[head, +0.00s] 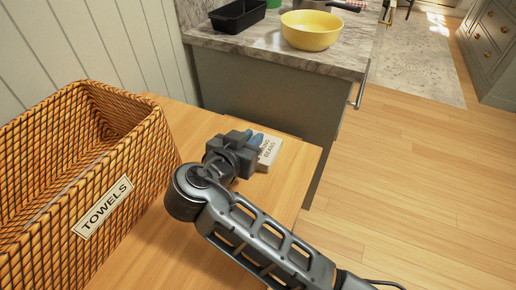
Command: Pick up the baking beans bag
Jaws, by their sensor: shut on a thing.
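The baking beans bag (269,150) is a small pale bag with dark lettering, part of which reads "BEANS". It is at the right part of the wooden table, near its far right edge. My gripper (250,142) is at the bag's left side and shut on it. The gripper body hides the bag's left part. I cannot tell whether the bag touches the table or is slightly above it.
A rattan basket (150,158) labelled "TOWELS" stands on the wooden table (190,125) to the left. Behind is a marble counter (265,50) with a yellow bowl (311,32) and a black loaf tin (238,15). Open floor lies to the right.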

